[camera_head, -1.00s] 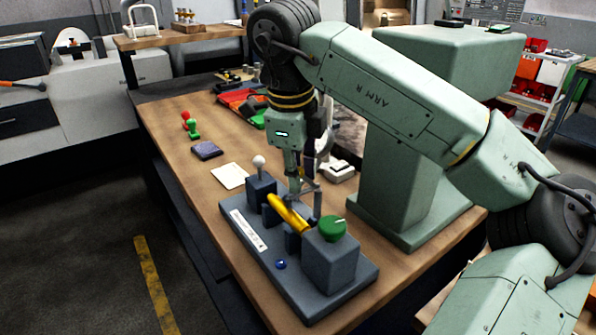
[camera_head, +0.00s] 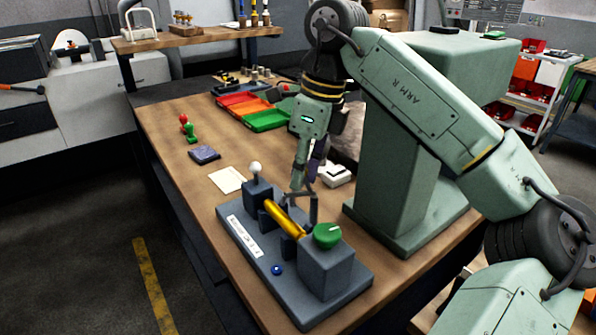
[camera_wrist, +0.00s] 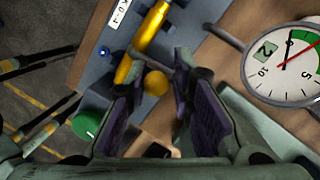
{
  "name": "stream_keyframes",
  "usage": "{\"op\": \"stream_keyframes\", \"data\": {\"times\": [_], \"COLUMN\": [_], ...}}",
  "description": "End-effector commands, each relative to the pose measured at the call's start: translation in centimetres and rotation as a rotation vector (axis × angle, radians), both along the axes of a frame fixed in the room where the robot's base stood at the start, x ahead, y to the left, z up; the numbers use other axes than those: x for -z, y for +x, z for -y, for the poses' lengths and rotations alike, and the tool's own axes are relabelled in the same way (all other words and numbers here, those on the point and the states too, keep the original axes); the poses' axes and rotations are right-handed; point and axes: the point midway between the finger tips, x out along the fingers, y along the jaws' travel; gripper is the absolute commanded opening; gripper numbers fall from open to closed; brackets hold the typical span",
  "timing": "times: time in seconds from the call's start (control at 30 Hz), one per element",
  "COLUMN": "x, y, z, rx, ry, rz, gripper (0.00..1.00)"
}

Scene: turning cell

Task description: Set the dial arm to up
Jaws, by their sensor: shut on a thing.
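The exact contact is partly hidden by the fingers.
The fixture carries a yellow bar (camera_head: 285,219), a green knob (camera_head: 327,235), a white-ball lever (camera_head: 255,168) and a blue button (camera_head: 277,269). A white card (camera_head: 227,180), a dark purple block (camera_head: 204,154) and coloured trays (camera_head: 240,104) lie behind on the wooden bench.

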Motion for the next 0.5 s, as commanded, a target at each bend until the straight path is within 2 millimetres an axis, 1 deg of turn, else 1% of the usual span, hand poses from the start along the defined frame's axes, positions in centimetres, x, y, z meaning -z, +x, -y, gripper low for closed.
{"op": "stream_keyframes", "data": {"times": [0.03,0.1,0.37,0.4,0.5], "x": [0.21,0.14,0.16,0.16,0.12], "y": [-0.23,-0.17,-0.23,-0.23,-0.18], "z": [0.13,0.24,0.24,0.24,0.23], "rx": [-0.004,-0.005,-0.008,-0.008,-0.006], "ry": [0.022,0.041,0.042,0.042,0.045], "rz": [-0.033,-0.046,-0.050,-0.050,-0.049], "gripper": [0.00,0.00,0.00,0.23,0.29]}}
